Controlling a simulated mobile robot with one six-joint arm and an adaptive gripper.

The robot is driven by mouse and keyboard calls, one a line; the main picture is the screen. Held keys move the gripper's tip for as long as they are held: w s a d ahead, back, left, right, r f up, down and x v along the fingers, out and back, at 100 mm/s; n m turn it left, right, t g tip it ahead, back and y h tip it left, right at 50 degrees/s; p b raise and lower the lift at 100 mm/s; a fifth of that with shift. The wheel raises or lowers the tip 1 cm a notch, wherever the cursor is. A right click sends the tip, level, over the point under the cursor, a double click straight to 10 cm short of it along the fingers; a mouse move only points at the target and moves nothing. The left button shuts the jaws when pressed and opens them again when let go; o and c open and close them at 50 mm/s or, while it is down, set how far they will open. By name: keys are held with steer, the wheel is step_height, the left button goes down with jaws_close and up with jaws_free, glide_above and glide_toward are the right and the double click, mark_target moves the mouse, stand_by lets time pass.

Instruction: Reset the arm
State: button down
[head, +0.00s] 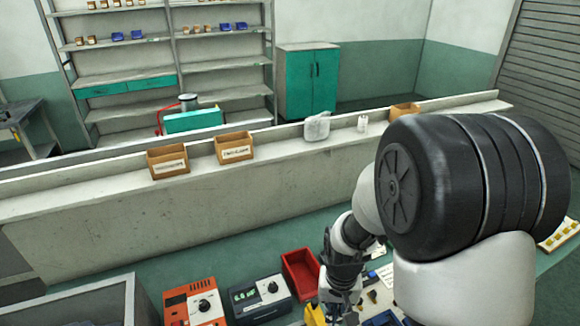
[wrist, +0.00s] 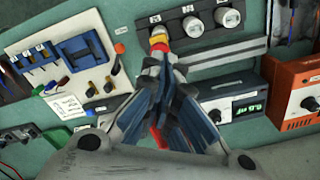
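My arm reaches down at the right of the head view, and my gripper (head: 338,305) is low over the bench, partly hidden by its own links. In the wrist view my gripper (wrist: 162,62) points at a panel, with its fingertips close together.
An orange meter box (head: 193,303), a dark meter box (head: 260,299) and a red bin (head: 300,273) stand on the bench left of my gripper. A white board (wrist: 62,62) with blue parts lies nearby. Behind is a ledge with cardboard boxes (head: 168,161).

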steer(key=s+r+n+t+b, duration=0.15)
steer(key=s+r, duration=0.35)
steer(key=r, duration=0.8)
steer(key=s+r+t+b, duration=0.2)
steer(key=s+r, duration=0.4)
steer(key=s, duration=0.4)
steer(key=shift+n+t+b, duration=0.35)
steer(key=shift+n+t, duration=0.1)
steer(key=shift+t, duration=0.1)
